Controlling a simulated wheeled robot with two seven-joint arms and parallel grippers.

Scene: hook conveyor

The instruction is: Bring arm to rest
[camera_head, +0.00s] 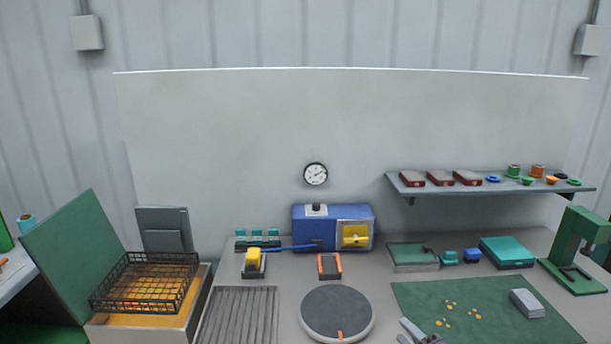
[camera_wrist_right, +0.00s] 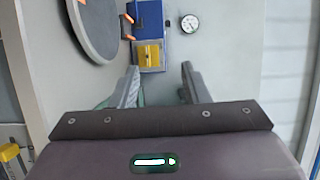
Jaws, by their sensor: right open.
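My right gripper (camera_head: 410,332) shows at the bottom edge in the head view, grey fingertips over the bench between the round grey turntable and the green mat. In the right wrist view the two fingers of the gripper (camera_wrist_right: 160,85) stand apart with nothing between them. The rest of the right arm is hidden below the head view. My left gripper is in neither view.
The round turntable (camera_head: 337,312) lies left of the gripper. The green mat (camera_head: 420,295) holds small yellow pieces and a grey block (camera_head: 526,303). A blue machine (camera_head: 333,228) stands at the back. A wire basket (camera_head: 145,282) is at left, a shelf (camera_head: 480,187) at right.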

